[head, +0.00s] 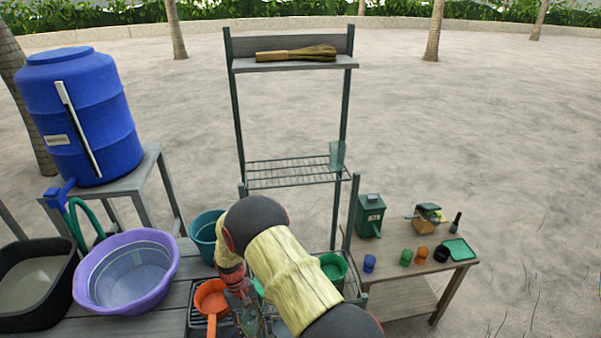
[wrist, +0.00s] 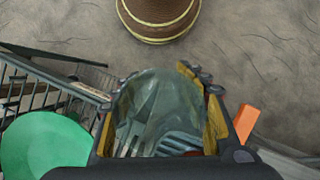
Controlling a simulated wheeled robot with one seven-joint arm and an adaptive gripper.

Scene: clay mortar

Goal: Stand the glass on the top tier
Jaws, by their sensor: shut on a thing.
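My gripper (wrist: 160,125) is shut on a clear glass (wrist: 150,95), with a yellow-lined finger on each side of it. Fork tines and other cutlery show through the glass; I cannot tell whether they are inside or behind it. In the head view the held glass (head: 243,303) is low at the dish rack, partly hidden by my arm. Another clear, greenish glass (head: 337,155) stands upright at the right end of the upper wire tier (head: 285,173). Above it is a wooden top shelf (head: 300,63) with a straw whisk (head: 297,54) lying on it.
A purple basin (head: 127,270) is at left. A small table (head: 410,265) with cups stands right. The upper wire tier is clear left of its glass.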

